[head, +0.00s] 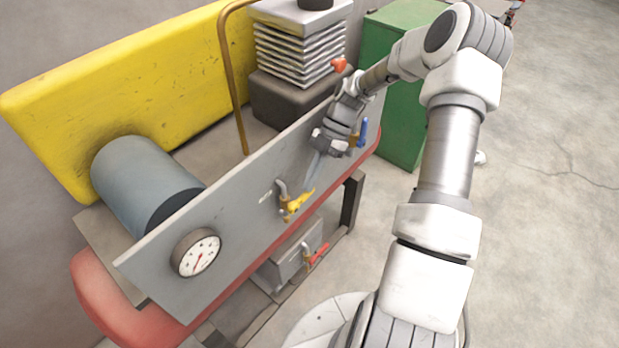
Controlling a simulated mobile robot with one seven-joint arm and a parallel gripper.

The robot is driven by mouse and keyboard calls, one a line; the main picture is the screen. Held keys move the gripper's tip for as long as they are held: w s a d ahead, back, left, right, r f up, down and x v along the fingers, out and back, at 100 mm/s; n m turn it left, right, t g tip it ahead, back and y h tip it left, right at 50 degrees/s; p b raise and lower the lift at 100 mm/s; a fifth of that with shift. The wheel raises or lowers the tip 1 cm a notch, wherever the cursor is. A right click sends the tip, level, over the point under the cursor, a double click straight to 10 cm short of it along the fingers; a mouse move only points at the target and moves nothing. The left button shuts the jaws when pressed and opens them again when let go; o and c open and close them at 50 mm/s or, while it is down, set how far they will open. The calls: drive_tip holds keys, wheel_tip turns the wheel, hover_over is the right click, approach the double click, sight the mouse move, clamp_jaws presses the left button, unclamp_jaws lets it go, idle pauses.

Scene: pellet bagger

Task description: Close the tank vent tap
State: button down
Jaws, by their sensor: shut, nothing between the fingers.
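Several taps show in the head view, and I cannot tell by any label which is the tank vent tap. A tap with a yellow lever (299,203) sits on the grey panel's front, its lever slanting up to the right. A tap with a blue lever (363,131) sits further along the panel, partly behind my wrist. A tap with a red lever (319,254) is low down on a grey box. My gripper (311,181) is shut and empty, its fingers pointing down just above the yellow lever's upper end. I cannot tell whether they touch.
The grey panel (240,210) carries a round gauge (198,254). Behind it are a blue-grey cylinder (145,185), a brown pipe (232,80) and a finned block (300,45). A green cabinet (400,130) stands beyond. Open floor (560,200) lies to the right.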

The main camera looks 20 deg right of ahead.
drive_tip(key=shift+d+f, duration=0.15)
drive_tip(key=shift+f, duration=0.1)
idle(0.4)
drive_tip(key=shift+r, duration=0.15)
drive_tip(key=shift+r+p, duration=0.45)
drive_tip(key=shift+r, duration=0.2)
drive_tip(key=shift+w+r, duration=0.1)
drive_tip(key=shift+r, duration=0.05)
